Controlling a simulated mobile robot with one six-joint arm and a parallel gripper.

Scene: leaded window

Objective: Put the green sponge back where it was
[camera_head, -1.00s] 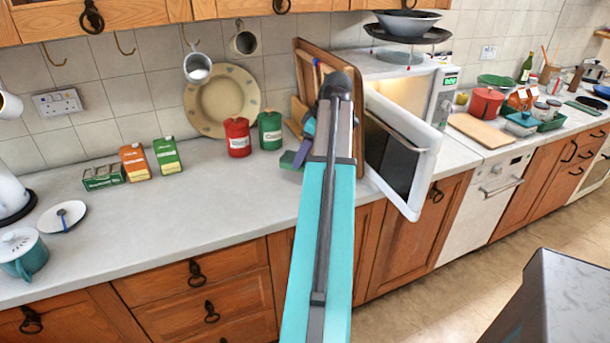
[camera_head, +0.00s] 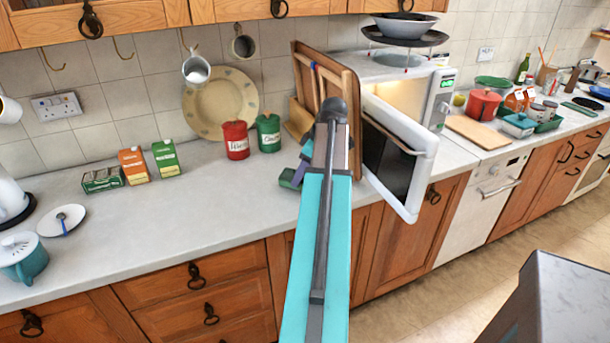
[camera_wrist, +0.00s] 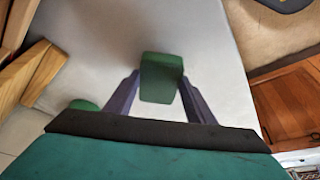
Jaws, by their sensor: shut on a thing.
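The green sponge (camera_wrist: 161,77) is a dark green block between the two purple-grey fingers of my gripper (camera_wrist: 160,84) in the wrist view. My gripper is shut on it. The sponge also shows in the head view (camera_head: 287,179), at the left side of my arm and in front of the wooden boards. My gripper (camera_head: 299,174) is partly hidden there behind my arm. The pale worktop (camera_head: 215,205) lies below the sponge. I cannot tell whether the sponge touches it.
Wooden boards (camera_head: 312,85) lean behind my gripper. The open microwave door (camera_head: 398,155) is close on the right. Red (camera_head: 235,140) and green (camera_head: 268,132) canisters stand behind, to the left. The worktop's middle left is clear; cartons (camera_head: 166,158) stand farther left.

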